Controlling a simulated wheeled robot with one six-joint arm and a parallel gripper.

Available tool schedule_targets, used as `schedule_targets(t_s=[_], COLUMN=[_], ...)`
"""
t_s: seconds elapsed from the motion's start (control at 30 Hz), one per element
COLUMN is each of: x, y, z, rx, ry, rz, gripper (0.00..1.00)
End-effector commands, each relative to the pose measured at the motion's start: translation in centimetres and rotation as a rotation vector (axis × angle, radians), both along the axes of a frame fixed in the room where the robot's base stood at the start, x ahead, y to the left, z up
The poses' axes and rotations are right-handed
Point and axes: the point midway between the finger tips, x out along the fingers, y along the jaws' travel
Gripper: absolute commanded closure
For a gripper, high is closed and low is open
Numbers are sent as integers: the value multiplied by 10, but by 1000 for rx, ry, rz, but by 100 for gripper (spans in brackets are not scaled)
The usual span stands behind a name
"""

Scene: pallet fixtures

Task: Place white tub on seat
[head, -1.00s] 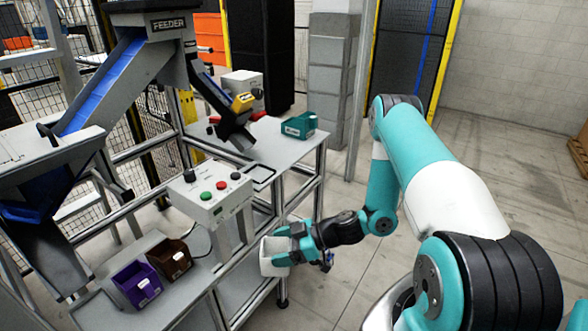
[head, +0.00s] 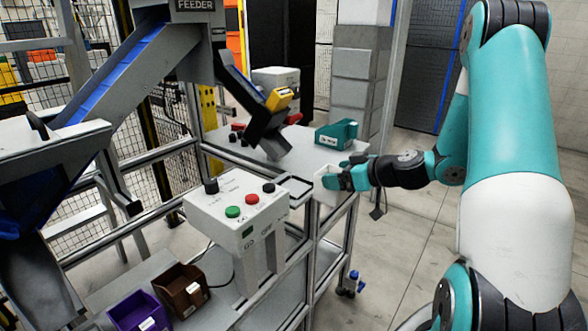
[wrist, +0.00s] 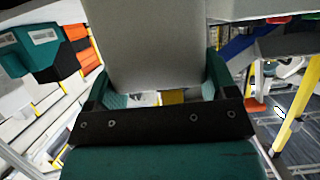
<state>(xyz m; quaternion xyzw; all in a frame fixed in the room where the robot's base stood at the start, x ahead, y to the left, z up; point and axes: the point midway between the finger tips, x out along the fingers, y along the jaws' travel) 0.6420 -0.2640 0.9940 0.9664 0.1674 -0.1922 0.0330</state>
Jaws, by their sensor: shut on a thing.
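The white tub (head: 326,188) is held in my gripper (head: 343,178), near the right edge of the workbench in the head view. In the wrist view the tub (wrist: 155,45) fills the upper middle as a plain pale face, between the two teal fingers of my gripper (wrist: 158,88). A dark-edged square frame (head: 294,190) juts out beside the bench, just left of the tub; it may be the seat, but I cannot tell for sure. The tub is apart from the frame. The tub's underside is hidden.
A control box (head: 235,212) with red, green and black buttons stands left of the tub. A teal bin (head: 335,134) sits behind on the bench. Brown (head: 181,290) and purple (head: 139,312) bins sit at lower left. The feeder chute (head: 257,110) overhangs the bench.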

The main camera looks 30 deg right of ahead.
Motion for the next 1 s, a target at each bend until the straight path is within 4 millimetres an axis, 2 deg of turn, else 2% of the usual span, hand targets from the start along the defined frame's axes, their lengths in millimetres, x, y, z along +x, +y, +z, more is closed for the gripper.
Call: schedule_targets(t_s=[0.03,0.2,0.3,0.53,0.7,0.8,1.0], x=[14,55,71,93,122,119,119], y=[7,22,27,37,48,45,45], z=[5,4,3,3,3,-11,-15], rx=[-2,-1,-1,-1,-1,1,0], ry=[-1,0,-2,-2,-1,2,-1], rz=[8,7,6,8,9,4,4], gripper=[50,50,50,50,50,49,49])
